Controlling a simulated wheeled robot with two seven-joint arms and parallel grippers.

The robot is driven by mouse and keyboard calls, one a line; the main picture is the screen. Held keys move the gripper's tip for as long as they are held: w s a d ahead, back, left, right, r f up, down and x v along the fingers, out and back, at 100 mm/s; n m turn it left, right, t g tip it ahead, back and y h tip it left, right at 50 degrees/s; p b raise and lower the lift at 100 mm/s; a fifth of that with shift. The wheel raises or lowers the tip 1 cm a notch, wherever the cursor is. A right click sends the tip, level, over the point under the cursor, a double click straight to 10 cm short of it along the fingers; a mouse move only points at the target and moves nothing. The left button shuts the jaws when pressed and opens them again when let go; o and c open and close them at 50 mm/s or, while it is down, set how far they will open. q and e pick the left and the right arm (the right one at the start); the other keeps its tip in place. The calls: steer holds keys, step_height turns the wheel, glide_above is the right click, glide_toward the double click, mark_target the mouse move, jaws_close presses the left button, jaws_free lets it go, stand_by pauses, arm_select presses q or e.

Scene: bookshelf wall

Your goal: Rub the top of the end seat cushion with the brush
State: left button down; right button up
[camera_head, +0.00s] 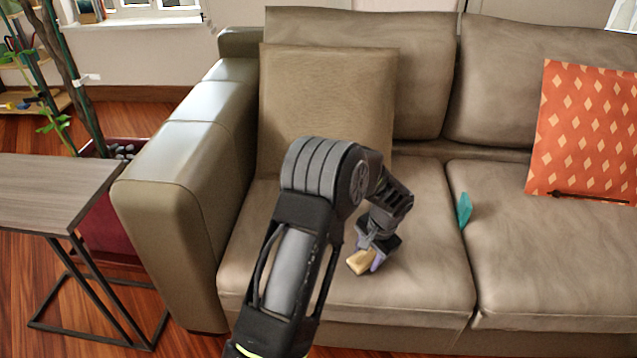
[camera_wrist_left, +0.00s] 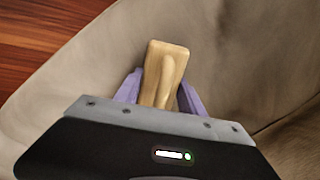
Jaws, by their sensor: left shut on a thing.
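The end seat cushion (camera_head: 425,280) is the tan leather seat at the left end of the sofa, beside the armrest. My left gripper (camera_head: 369,262) is low over the front middle of this cushion. It is shut on the brush (camera_head: 358,262), of which a light wooden body shows. In the left wrist view the brush (camera_wrist_left: 164,72) sits between the two purple fingers, with the cushion (camera_wrist_left: 230,60) behind it. The brush's underside is hidden, so I cannot tell whether it touches the cushion. My right gripper is not in view.
A beige pillow (camera_head: 322,95) leans at the cushion's back left. A teal object (camera_head: 464,210) stands at the seam between the seats. An orange patterned pillow (camera_head: 585,130) is on the right seat. A side table (camera_head: 55,190) stands left of the armrest (camera_head: 165,200).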

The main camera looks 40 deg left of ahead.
arm_select(q)
step_height(320, 180, up, 3)
steer(key=shift+w+f, duration=0.1)
steer(key=shift+r+p, duration=0.3)
steer(key=shift+p, duration=0.2)
steer(key=shift+r+p, duration=1.65)
steer(key=shift+r, duration=0.65)
